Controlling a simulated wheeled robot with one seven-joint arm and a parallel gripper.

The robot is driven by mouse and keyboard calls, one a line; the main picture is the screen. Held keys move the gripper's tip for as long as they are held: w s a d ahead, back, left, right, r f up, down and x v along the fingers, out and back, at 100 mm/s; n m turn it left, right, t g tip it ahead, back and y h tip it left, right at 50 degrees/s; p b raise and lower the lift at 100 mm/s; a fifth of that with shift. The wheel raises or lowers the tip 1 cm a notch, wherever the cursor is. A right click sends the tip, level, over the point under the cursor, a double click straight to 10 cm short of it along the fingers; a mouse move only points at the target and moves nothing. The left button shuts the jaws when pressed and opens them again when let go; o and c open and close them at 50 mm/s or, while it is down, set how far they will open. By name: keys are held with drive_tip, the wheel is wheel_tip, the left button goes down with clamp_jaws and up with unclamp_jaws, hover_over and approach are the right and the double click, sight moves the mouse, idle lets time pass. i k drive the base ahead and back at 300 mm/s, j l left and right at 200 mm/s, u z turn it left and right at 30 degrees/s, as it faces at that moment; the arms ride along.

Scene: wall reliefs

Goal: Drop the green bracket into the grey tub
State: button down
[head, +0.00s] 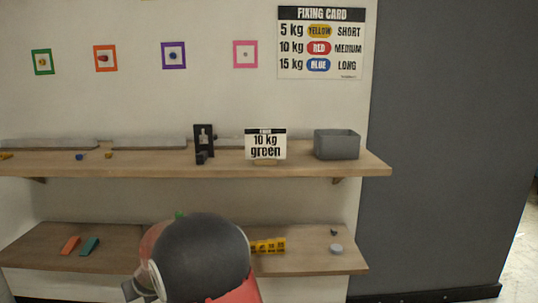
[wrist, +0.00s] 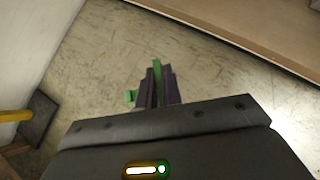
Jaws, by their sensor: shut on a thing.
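The green bracket (wrist: 157,70) is held between the two dark fingers of my gripper (wrist: 158,88) in the wrist view. Part of it sticks out past the fingertips and a small green piece shows to the left of them. In the head view a small green spot (head: 179,214) shows just above my arm, which hides most of the gripper. The grey tub (head: 337,145) stands on the upper shelf near its right end, up and to the right of my arm and apart from the bracket. Its inside is mostly hidden.
The upper shelf (head: 200,164) also holds a card reading "10 kg green" (head: 265,145), a black stand (head: 204,142) and small coloured pieces. The lower shelf (head: 120,236) holds orange (head: 70,245) and teal (head: 89,246) blocks and a yellow strip (head: 268,246). A grey panel (head: 440,140) is at right.

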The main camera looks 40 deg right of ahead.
sight(331, 159)
drive_tip(key=k+l+u, duration=0.1)
drive_tip(key=l, duration=0.35)
drive_tip(key=k+l+u, duration=0.15)
drive_tip(key=l, duration=0.25)
drive_tip(key=k+l+u, duration=0.1)
drive_tip(key=l, duration=0.35)
drive_tip(key=k+l+u, duration=0.15)
drive_tip(key=l, duration=0.25)
drive_tip(key=k+l+u, duration=0.1)
drive_tip(key=k+l, duration=0.15)
drive_tip(key=k+l+u, duration=0.15)
drive_tip(key=l, duration=0.3)
drive_tip(key=k, duration=0.05)
